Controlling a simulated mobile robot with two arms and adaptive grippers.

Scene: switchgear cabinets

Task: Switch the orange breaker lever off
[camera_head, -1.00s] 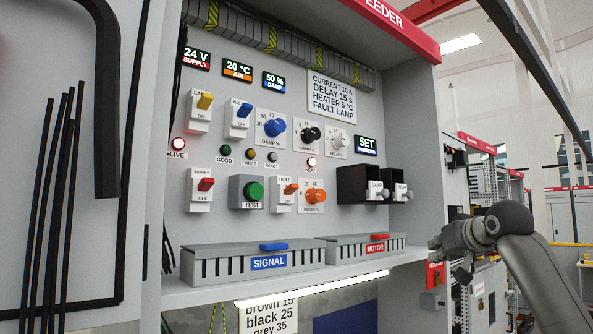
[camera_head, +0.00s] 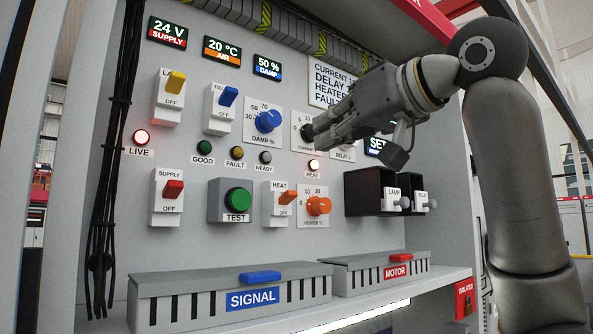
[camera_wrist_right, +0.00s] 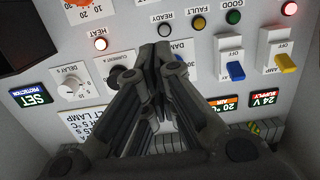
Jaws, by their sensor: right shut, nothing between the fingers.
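The orange breaker lever (camera_head: 287,197) is on a small white breaker labelled HEAT, in the lower row of the panel, left of the orange heater knob (camera_head: 318,206). The lever sticks out and tilts up to the right. My right gripper (camera_head: 309,132) reaches in from the right, shut and empty, with its tips in front of the black current knob, above and right of the lever. In the right wrist view the closed fingers (camera_wrist_right: 166,52) point at the panel near the black knob (camera_wrist_right: 131,81). I cannot tell if they touch it. My left gripper is not in view.
Blue damp knob (camera_head: 267,121), red supply lever (camera_head: 173,189) and green test button (camera_head: 238,200) sit nearby. Black lamp drawers (camera_head: 366,190) jut out at the right. Signal (camera_head: 230,292) and motor boxes (camera_head: 380,274) stand on the ledge below. The LIVE and HEAT lamps glow red.

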